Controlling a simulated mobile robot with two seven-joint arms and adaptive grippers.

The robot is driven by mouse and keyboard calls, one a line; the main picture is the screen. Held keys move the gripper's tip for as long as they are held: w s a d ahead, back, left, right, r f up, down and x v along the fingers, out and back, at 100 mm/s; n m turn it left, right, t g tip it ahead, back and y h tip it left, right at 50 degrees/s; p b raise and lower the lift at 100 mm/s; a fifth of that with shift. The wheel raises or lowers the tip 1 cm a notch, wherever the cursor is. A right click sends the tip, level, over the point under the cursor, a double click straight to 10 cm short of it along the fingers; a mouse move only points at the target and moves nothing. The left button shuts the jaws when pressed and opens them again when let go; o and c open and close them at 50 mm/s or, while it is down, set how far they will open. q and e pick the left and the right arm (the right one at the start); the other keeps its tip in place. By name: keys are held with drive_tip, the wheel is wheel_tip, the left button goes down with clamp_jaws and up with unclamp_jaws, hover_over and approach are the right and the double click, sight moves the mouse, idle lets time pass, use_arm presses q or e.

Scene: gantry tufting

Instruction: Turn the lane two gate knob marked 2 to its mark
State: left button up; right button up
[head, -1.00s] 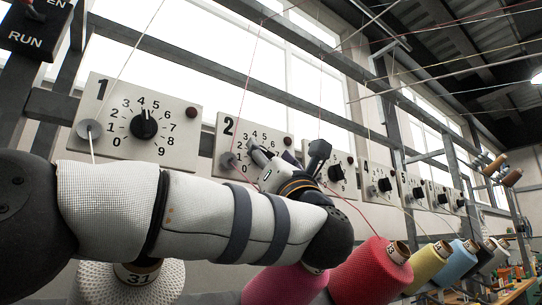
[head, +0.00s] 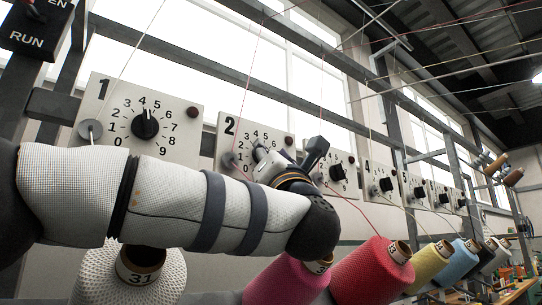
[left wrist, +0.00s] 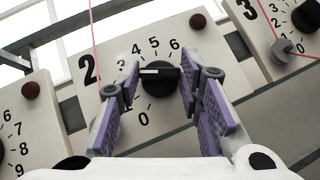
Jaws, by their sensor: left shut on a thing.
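The lane two panel (head: 267,134) is a pale plate marked 2, with a number scale around its knob. In the left wrist view, the black knob (left wrist: 159,82) has a white pointer line turned to the left, toward the side of the 3. My left gripper (left wrist: 160,74) is shut on this knob, one purple-padded finger on each side. The fingers cover part of the scale, and I cannot make out a separate target mark. In the head view, my left gripper (head: 287,160) is at the panel and hides most of the knob. My right gripper is not in view.
The lane one panel (head: 178,112) stands to the left and the lane three panel (head: 343,160) close to the right, with more panels beyond. A thread guide (head: 229,160) sits beside the lane two scale. Yarn cones, including a red one (head: 362,275), stand below, and threads run upward.

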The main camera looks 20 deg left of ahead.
use_arm(q)
drive_tip(key=shift+s+a+r+m+g+h, duration=0.15)
drive_tip(key=shift+m+g+h, duration=0.2)
drive_tip(key=shift+m+h, duration=1.65)
drive_tip(key=shift+s+r+m+g+h, duration=0.1)
drive_tip(key=shift+r+m+g+h, duration=0.15)
drive_tip(key=shift+m+h, duration=1.8)
drive_tip(key=shift+s+a+r+m+g+h, duration=0.1)
drive_tip(key=shift+m+g+h, duration=0.3)
drive_tip(key=shift+m+h, duration=1.6)
drive_tip(key=shift+m+y, duration=0.75)
drive_tip(key=shift+m, duration=0.2)
drive_tip(key=o, duration=1.2)
drive_tip(key=shift+c, duration=0.2)
drive_tip(key=v, duration=0.7)
drive_tip(key=shift+s, duration=0.25)
drive_tip(key=shift+d, duration=0.1)
